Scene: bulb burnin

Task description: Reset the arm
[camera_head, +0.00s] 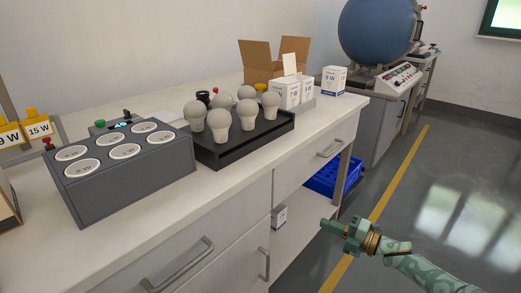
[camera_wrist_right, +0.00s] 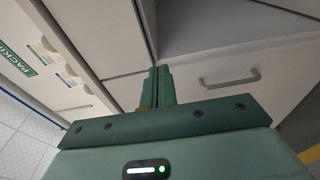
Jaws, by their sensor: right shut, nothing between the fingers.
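My right gripper (camera_head: 326,226) is green and reaches in from the lower right in the head view. It is off the front of the workbench, over the floor side, touching nothing. In the right wrist view its two fingers (camera_wrist_right: 157,87) are together with nothing between them, in front of the white cabinet fronts. My left gripper is not in either view.
The workbench (camera_head: 240,180) carries a grey socket box (camera_head: 120,205), a black tray (camera_head: 270,132) with several bulbs, small white boxes (camera_head: 290,93) and an open carton (camera_head: 262,68). A blue crate (camera_head: 325,184) is under it. Drawer handles (camera_head: 180,270) jut forward. The floor at right is clear.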

